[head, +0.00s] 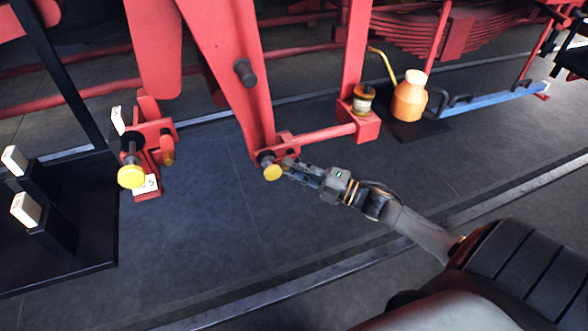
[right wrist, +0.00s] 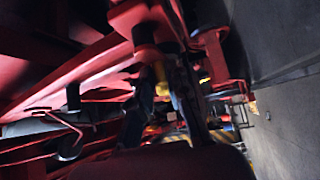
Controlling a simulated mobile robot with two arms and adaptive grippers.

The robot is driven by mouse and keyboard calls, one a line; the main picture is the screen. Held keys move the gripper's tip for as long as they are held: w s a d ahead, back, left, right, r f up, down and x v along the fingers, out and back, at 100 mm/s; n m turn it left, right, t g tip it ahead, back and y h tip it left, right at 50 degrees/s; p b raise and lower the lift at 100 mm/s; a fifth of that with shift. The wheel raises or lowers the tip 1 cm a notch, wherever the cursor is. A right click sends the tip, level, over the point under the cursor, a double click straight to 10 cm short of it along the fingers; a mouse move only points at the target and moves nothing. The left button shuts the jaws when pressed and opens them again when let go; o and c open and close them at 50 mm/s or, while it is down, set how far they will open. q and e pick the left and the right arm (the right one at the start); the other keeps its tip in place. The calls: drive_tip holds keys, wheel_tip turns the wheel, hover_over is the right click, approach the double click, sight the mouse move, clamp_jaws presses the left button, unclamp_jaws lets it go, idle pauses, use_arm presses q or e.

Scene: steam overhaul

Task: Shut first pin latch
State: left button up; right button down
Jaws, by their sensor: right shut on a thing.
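A pin with a yellow round end (head: 272,172) sits at the lower end of the big slanted red link, where a horizontal red bar meets it. My right gripper (head: 290,168) is right beside this joint, coming from the right. It is shut on a small yellow piece (right wrist: 161,78), apparently the pin latch, seen between its fingers in the right wrist view. The fingers hide most of the latch in the head view, so its exact position is unclear. My left gripper is out of view.
Another yellow-ended pin (head: 131,177) sits at a red bracket on the left. A black stand (head: 75,262) with white-topped posts is at far left. An orange oil can (head: 409,97) stands behind the gripper, near a blue bar (head: 490,99). The floor in front is clear.

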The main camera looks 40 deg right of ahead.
drive_tip(key=c, duration=1.3)
unclamp_jaws()
drive_tip(key=v, duration=1.2)
drive_tip(key=s+d+f+m+g+h, duration=0.1)
drive_tip(key=s+f+m+g+h, duration=0.3)
drive_tip(key=f, duration=0.6)
drive_tip(key=s+d+f+m+t+h, duration=0.1)
drive_tip(key=f+m+h, duration=0.3)
drive_tip(key=f, duration=0.6)
drive_tip(key=s+d+f+m+g+h, duration=0.1)
drive_tip(key=s+f+m+g+h, duration=0.15)
drive_tip(key=f+m, duration=0.55)
drive_tip(key=s+a+f+m+g, duration=0.1)
drive_tip(key=s+a+f+g, duration=0.1)
drive_tip(key=s+a+f, duration=0.35)
drive_tip(key=s+a+f+m+g, duration=0.1)
drive_tip(key=s+a+f+g, duration=0.15)
drive_tip(key=s+f, duration=0.55)
drive_tip(key=s+a+f+m+g, duration=0.2)
drive_tip(key=s+a+f+g, duration=0.3)
drive_tip(key=s+a+f, duration=0.4)
drive_tip(key=s+a, duration=0.1)
drive_tip(key=s, duration=0.2)
drive_tip(key=shift+s+a+f+g, duration=0.2)
drive_tip(key=shift+s+f+g, duration=0.05)
drive_tip(key=shift+f+g, duration=0.05)
